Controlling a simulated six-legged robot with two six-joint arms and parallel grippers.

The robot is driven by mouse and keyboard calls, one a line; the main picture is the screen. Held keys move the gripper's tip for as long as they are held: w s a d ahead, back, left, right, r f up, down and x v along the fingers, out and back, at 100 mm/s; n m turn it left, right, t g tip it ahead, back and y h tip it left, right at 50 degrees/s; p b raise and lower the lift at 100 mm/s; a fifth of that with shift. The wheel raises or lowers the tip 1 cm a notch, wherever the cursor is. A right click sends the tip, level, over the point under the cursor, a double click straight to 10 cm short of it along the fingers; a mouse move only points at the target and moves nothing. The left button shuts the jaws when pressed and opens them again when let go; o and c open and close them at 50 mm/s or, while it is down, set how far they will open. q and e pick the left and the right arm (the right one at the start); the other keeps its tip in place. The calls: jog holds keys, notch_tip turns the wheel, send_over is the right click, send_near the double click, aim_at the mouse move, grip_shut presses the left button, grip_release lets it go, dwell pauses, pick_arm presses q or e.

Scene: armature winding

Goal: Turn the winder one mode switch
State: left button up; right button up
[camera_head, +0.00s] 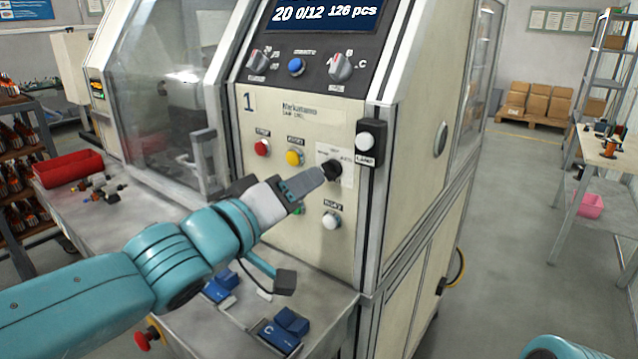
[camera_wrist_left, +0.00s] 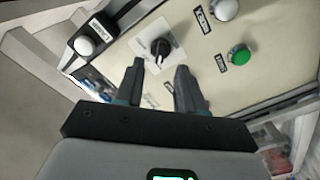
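The mode switch (camera_head: 331,170) is a black rotary knob on a white label plate, on winder one's cream front panel (camera_head: 320,115), marked "1". It also shows in the left wrist view (camera_wrist_left: 160,47). My left gripper (camera_head: 314,178) is right at the knob in the head view, covering part of its left side. In the left wrist view my left gripper (camera_wrist_left: 161,68) has its two dark fingers apart, with the knob just beyond the tips and roughly between them. Contact cannot be told. The knob's pointer position is too small to read. My right gripper is not in view.
Near the knob are a red button (camera_head: 262,147), a yellow button (camera_head: 294,157), a white button (camera_head: 331,220) and a lamp box (camera_head: 368,143). Two more knobs sit below the display (camera_head: 325,14). Blue blocks (camera_head: 287,328) lie on the ledge below.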

aim_at(325, 173)
pick_arm(q)
jog(key=x, duration=0.4)
jog(key=shift+w+f, duration=0.1)
jog(key=shift+w, duration=0.1)
jog(key=shift+w+d, duration=0.1)
jog(key=shift+d, duration=0.1)
jog(key=shift+w, duration=0.1)
grip_shut()
